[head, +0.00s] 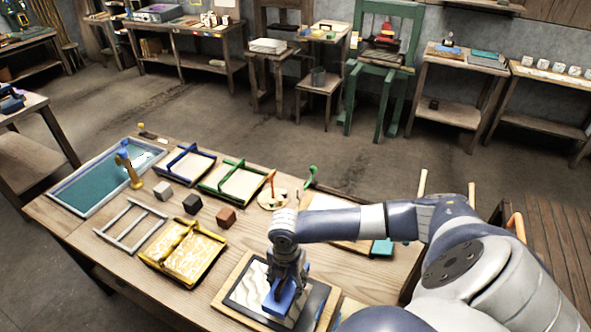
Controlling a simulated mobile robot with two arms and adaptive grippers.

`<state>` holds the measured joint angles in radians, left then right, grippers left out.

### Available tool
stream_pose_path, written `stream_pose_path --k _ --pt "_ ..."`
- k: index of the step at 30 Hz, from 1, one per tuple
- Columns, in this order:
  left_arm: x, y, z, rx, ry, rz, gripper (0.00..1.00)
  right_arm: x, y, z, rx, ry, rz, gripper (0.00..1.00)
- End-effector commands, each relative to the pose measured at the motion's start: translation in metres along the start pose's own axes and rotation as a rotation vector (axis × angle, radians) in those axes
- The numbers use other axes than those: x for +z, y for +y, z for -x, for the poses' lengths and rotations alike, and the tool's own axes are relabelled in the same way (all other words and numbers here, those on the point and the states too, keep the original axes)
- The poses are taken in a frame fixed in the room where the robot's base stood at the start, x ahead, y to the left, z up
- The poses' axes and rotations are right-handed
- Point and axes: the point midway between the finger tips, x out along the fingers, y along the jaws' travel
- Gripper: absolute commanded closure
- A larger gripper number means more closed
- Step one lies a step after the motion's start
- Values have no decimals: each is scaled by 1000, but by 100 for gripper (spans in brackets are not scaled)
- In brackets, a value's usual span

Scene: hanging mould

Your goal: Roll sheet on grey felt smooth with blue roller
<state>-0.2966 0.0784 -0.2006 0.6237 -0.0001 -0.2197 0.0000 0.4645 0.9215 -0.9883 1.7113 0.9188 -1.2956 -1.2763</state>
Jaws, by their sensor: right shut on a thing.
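My right gripper (287,278) is over the front middle of the workbench, pointing down. It is shut on the blue roller (285,296), whose blue part shows below and between the fingers. The roller is over a pale, wavy sheet (246,284), at the sheet's right part. I cannot tell whether it touches the sheet. The sheet lies on the dark grey felt (316,301), which is on a wooden board (232,272). The gripper and roller hide part of the sheet and felt. My left gripper is not in view.
A yellow tray (152,258), a grey frame (108,232) and three small blocks (191,204) are left of the board. A water vat (95,192) is at the far left. Blue and green moulds (230,193) and a round disc with an orange-handled tool stand behind.

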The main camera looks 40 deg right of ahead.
Motion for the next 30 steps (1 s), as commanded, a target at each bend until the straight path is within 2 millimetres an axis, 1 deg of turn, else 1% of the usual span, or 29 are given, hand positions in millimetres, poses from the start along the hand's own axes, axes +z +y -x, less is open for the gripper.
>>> stream_pose_path --k 1,17,27,29,30 --pt "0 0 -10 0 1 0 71 0 10 -4 6 0 -1 67" --pt "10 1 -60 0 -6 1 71 0 84 -4 6 0 -1 67" --pt "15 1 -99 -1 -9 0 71 0 131 -6 5 -1 -1 67" --pt "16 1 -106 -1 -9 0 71 0 139 -5 5 -1 0 67" --pt "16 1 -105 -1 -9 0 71 0 136 -10 -3 0 -2 67"
